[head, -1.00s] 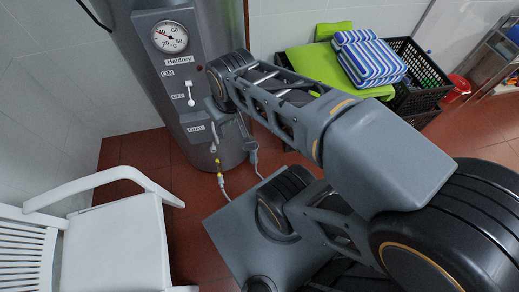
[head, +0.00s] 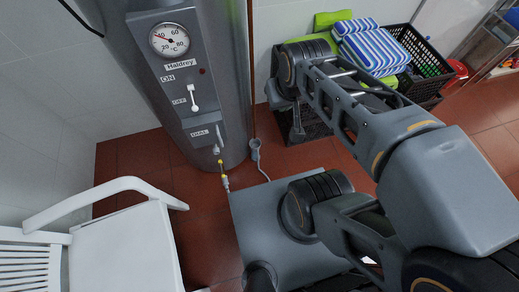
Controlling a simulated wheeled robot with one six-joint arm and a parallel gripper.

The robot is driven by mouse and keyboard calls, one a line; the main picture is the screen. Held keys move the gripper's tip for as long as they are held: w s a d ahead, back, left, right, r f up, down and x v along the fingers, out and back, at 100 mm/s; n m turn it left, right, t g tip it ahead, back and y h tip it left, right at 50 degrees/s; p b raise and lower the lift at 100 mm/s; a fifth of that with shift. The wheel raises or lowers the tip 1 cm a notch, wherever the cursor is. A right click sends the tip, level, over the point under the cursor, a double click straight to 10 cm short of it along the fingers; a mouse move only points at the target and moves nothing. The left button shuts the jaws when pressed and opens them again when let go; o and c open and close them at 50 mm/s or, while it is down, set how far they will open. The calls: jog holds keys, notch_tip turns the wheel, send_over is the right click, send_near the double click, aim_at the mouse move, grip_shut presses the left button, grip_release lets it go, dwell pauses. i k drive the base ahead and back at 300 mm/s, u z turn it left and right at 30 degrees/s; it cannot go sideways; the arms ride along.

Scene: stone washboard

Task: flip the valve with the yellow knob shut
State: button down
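The grey boiler (head: 228,85) stands at the back left with a control panel on its front. Below the panel, a small yellow part (head: 221,164) shows on the thin pipe at the boiler's lower front; I take it for the valve's yellow knob. It is too small to tell whether the valve is open or shut. My gripper (head: 298,124) hangs to the right of the boiler, in front of the black crate and apart from the valve. Its fingers are small and dark, so their opening cannot be made out.
The panel carries a temperature gauge (head: 169,40) and a white switch lever (head: 193,97). A white chair (head: 120,240) stands at the front left. A black crate (head: 432,62) and striped cushions (head: 372,46) are at the back right. Red floor (head: 185,225) is clear between chair and boiler.

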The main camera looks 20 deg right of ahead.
aim_at(223, 176)
jog(key=k, duration=1.7)
jog(key=i, duration=0.45)
